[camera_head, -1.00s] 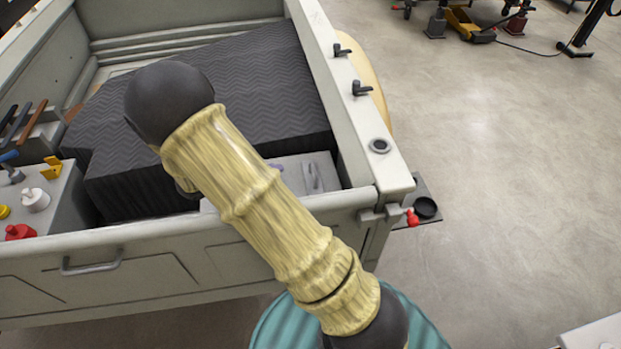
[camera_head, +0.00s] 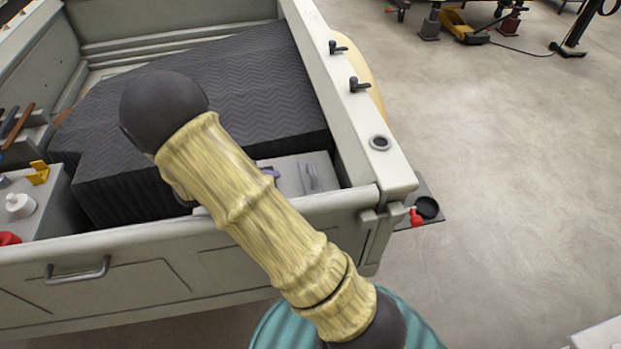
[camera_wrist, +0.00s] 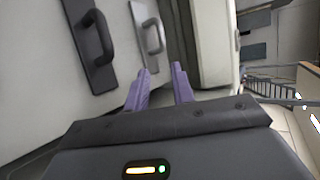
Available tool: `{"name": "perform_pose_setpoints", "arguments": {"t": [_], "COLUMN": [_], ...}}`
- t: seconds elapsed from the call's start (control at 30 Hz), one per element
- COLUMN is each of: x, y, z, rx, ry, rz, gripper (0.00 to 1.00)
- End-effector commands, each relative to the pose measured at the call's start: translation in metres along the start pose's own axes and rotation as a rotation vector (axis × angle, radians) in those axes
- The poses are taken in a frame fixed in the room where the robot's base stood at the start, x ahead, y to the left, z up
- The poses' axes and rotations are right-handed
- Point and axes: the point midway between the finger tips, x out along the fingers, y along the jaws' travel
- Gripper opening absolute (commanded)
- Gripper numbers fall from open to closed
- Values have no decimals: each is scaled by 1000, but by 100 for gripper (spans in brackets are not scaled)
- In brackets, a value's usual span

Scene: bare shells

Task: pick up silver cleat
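The silver cleat (camera_head: 312,177) is a small grey handle shape on a flat light surface inside the trailer's near right corner. In the wrist view the silver cleat (camera_wrist: 151,34) stands just beyond my fingertips, beside a dark grey handle-like cleat (camera_wrist: 96,36). My gripper (camera_wrist: 161,80) has two purple fingers, apart, with nothing between them. The fingertips are close to the silver cleat; I cannot tell whether they touch it. In the head view my yellow arm hides most of the gripper, and only a purple bit (camera_head: 271,173) shows left of the cleat.
The trailer's walls (camera_head: 385,172) rise around the cleat's surface. A black ridged block (camera_head: 230,85) fills much of the bed. Black cleats (camera_head: 360,85) sit on the right rail. A left-hand box holds a white item (camera_head: 20,205) and tools. Open floor lies to the right.

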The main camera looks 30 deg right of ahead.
Motion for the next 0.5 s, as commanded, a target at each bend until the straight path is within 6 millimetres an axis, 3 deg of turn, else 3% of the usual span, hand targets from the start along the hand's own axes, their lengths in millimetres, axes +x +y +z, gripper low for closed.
{"name": "perform_pose_setpoints", "arguments": {"t": [0.5], "x": [89], "y": [-3], "z": [-1], "rx": [-1], "ry": [6], "rz": [-1], "gripper": [25]}}
